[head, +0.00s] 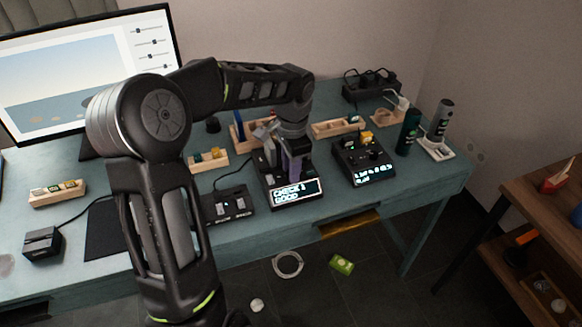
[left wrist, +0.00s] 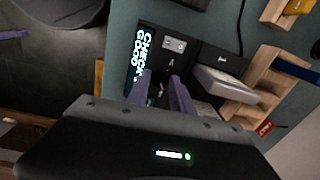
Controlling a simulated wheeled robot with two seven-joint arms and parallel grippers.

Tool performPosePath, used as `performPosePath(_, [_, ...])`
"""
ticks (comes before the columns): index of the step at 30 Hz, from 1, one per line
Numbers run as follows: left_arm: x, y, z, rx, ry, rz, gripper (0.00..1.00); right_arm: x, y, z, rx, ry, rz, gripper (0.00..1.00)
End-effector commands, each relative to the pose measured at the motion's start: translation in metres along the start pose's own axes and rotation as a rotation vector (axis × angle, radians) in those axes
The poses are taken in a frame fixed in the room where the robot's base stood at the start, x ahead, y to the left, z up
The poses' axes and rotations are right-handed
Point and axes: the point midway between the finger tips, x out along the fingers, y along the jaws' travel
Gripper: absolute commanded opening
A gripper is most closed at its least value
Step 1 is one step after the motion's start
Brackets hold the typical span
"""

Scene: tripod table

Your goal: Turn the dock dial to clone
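The dock is a black unit with a lit screen (head: 293,190) reading "CHECK" and "GOOD". It also shows in the left wrist view, where its screen (left wrist: 143,62) appears sideways. My left gripper (head: 292,170) points down over the dock, just behind the screen. In the left wrist view its two purple fingers (left wrist: 162,88) are apart, low over the dock's face, with something dark between them. The dial is not clearly seen; the fingers hide that spot, and I cannot tell whether they touch it. My right gripper is not in view.
A second black unit with a lit screen (head: 374,174) stands right of the dock. A small black switch box (head: 229,204) stands left. Wooden trays (head: 338,127) and a dark green cylinder (head: 408,132) stand nearby. A monitor (head: 85,65) is at the back left.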

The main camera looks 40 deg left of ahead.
Motion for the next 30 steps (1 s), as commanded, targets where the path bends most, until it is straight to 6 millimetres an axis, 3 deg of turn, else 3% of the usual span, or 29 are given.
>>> performPosePath(9, [-0.0004,-0.0002,0.0000,0.000,0.000,-0.001,0.00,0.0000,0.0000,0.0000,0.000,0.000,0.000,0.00])
performPosePath(30, [-0.0007,-0.0003,-0.0006,-0.091,-0.004,-0.002,0.00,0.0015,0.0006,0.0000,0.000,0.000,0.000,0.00])
